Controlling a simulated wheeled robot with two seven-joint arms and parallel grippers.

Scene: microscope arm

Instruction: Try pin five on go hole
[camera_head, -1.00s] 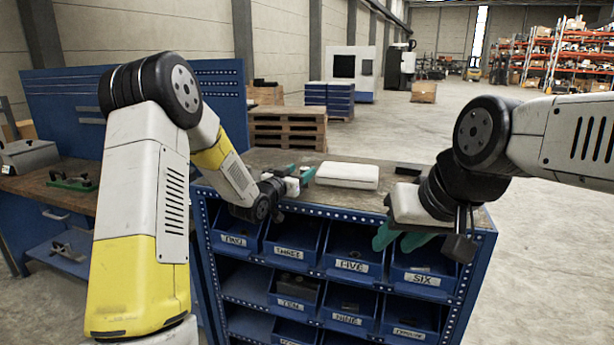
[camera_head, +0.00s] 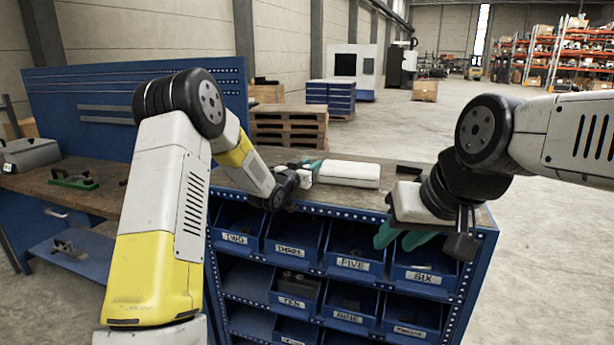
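My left gripper (camera_head: 309,167), with teal fingers, is over the rack top at the left end of a white flat box (camera_head: 348,174). Its fingers overlap in this view, so I cannot tell whether it is open or holds anything. My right gripper (camera_head: 400,238) hangs at the rack's front edge, above the blue bins labelled FIVE (camera_head: 352,264) and SIX (camera_head: 422,278). Its two teal fingers are apart, with nothing visible between them. I cannot make out a pin or a go hole.
The blue rack (camera_head: 487,255) holds several labelled bins, including TWO (camera_head: 236,239), THREE (camera_head: 290,250) and TEN (camera_head: 292,302). A small dark item (camera_head: 409,168) lies on its top. A wooden workbench (camera_head: 40,197) at left carries a green-based tool (camera_head: 74,180). Pallets (camera_head: 288,128) stand behind.

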